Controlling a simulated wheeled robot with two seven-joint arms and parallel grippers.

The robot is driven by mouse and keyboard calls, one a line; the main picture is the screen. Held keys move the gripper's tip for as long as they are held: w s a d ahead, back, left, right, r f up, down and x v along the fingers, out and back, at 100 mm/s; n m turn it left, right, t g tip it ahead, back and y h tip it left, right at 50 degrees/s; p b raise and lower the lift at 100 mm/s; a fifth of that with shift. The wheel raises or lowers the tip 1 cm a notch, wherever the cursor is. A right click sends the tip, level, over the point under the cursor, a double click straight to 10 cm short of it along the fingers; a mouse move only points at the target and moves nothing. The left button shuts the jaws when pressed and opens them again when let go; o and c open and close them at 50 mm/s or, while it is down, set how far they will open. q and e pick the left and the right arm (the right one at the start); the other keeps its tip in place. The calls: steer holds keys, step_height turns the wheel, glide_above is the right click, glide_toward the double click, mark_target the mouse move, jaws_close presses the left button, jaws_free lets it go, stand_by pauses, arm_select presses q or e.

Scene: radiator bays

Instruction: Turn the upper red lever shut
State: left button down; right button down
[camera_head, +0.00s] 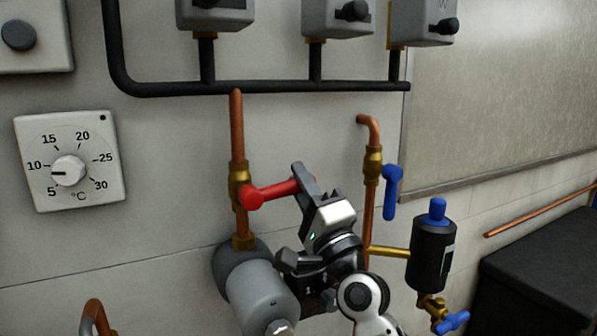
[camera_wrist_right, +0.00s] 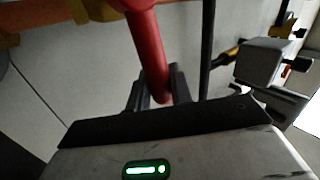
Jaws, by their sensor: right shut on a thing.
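The red lever (camera_head: 270,193) sits on a brass valve (camera_head: 240,187) on a vertical copper pipe. It points right, tilted slightly upward and across the pipe, in the head view. My right gripper (camera_head: 309,183) is shut on the lever's outer end, which it partly hides. In the right wrist view the red lever (camera_wrist_right: 146,45) comes down from the top, and its end lies between the fingers of my right gripper (camera_wrist_right: 158,92). My left gripper is not in view.
A blue lever (camera_head: 392,190) hangs on a second copper pipe close to the right. A black cylinder with blue cap (camera_head: 433,255) stands lower right. A grey cylinder (camera_head: 262,290) is below the valve. A thermostat dial (camera_head: 69,171) is at left. A black pipe (camera_head: 270,87) runs above.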

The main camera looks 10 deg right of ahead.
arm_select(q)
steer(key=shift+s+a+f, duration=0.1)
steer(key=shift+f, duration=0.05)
arm_select(e)
steer(key=shift+f+m+h, duration=0.55)
steer(key=shift+m+h, duration=0.25)
steer(key=shift+m, duration=0.5)
steer(key=shift+f, duration=0.1)
steer(key=c, duration=1.3)
jaws_free()
arm_select(q)
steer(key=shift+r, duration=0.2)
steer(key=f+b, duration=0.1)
steer(key=b, duration=0.1)
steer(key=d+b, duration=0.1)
steer(key=b, duration=0.1)
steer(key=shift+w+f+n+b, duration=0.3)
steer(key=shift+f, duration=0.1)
arm_select(e)
steer(key=v, duration=1.6)
steer(key=shift+w+a+f, duration=0.1)
steer(key=shift+w+f, duration=0.05)
